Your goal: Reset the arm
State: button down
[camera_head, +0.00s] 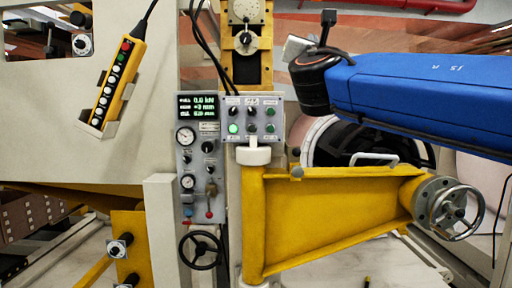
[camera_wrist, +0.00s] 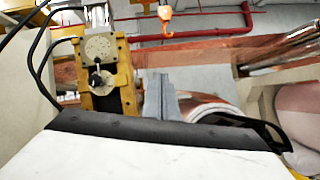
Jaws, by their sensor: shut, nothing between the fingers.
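My arm, with its blue link (camera_head: 425,95), reaches in from the right side of the head view. Its black wrist joint (camera_head: 312,82) is at the upper middle, in front of the machine. My gripper (camera_wrist: 161,78) shows in the wrist view as grey fingers close together, pointing up and away over a dark edge. The fingers are shut with nothing between them. In the head view only a small grey part beside the wrist shows, and the fingertips are not clear there.
A control panel (camera_head: 209,155) with gauges and a button box (camera_head: 267,104) stand left of my wrist. A yellow pendant (camera_head: 118,80) hangs further left. A yellow bracket (camera_head: 330,215) with a handwheel (camera_head: 457,211) lies below my arm. An orange hook (camera_wrist: 165,14) hangs beyond the gripper.

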jog(key=s+d+f+m+g+h, duration=0.2)
jog(key=d+f+m+g, duration=0.2)
jog(key=d+f+m, duration=0.55)
jog(key=s+d+f+m+g+h, duration=0.1)
jog(key=d+f+m+g, duration=0.45)
jog(key=f, duration=0.95)
jog(key=s+d+f+m+g+y, duration=0.1)
jog(key=s+d+f+m+g, duration=0.2)
jog(key=f, duration=0.6)
jog(key=s+d+f+m+g, duration=0.1)
jog(key=s+d+f, duration=0.2)
jog(key=s+f, duration=0.45)
jog(key=s+a+f+m+g+y, duration=0.2)
jog(key=s+f+m, duration=0.3)
jog(key=f, duration=0.6)
jog(key=s+a+f+m+g+y, duration=0.3)
jog(key=s+f+m, duration=0.3)
jog(key=s+f, duration=0.3)
notch_tip(320, 180, down, 3)
jog(key=shift+a+f+y, duration=0.15)
jog(key=shift+a+y, duration=0.35)
jog(key=shift+y, duration=0.1)
